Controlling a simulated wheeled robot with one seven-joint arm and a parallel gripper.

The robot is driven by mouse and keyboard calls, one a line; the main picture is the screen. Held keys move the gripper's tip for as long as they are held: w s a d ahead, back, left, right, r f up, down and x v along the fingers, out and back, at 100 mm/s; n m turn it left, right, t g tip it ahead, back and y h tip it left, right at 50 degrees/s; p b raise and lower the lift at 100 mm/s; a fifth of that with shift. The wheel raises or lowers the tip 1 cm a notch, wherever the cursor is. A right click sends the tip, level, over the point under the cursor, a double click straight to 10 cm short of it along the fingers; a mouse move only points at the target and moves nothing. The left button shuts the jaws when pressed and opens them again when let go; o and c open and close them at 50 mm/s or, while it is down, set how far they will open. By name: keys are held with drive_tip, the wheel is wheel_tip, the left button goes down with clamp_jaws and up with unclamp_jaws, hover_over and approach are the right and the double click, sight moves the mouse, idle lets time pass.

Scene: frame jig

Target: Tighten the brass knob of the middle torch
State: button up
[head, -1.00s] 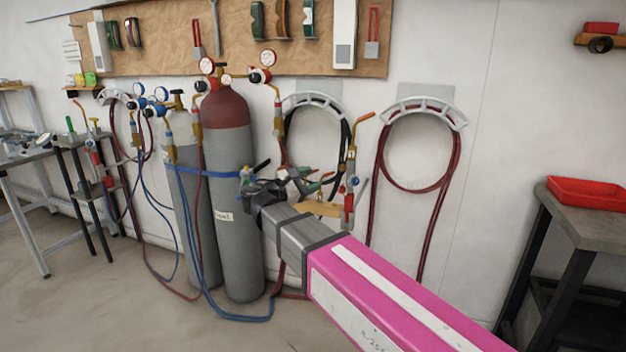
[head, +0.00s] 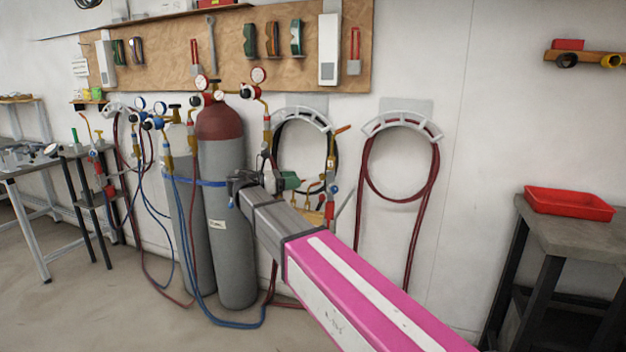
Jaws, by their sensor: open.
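My gripper (head: 240,184) is at the end of my grey and pink arm, in front of the red-topped grey cylinder. It is open, seen from behind, and nothing shows between its jaws. Just right of it is a rack of torch parts, partly hidden by my arm. A torch with an orange tip and a blue and red body (head: 333,188) stands at the right of this rack. A green part (head: 289,180) and small brass parts (head: 311,203) show beside my arm. I cannot tell which of these is the middle torch, and its brass knob is not clear.
A grey cylinder with a dark red top (head: 222,225) stands beside another grey cylinder (head: 187,225), with gauges and hoses. A hose hanger (head: 402,123) is on the wall. A red tray (head: 570,204) lies on the right bench. Floor is open at left.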

sight(320, 177)
drive_tip(key=x, duration=0.8)
drive_tip(key=shift+w+d, duration=0.1)
drive_tip(key=shift+d, duration=0.25)
clamp_jaws()
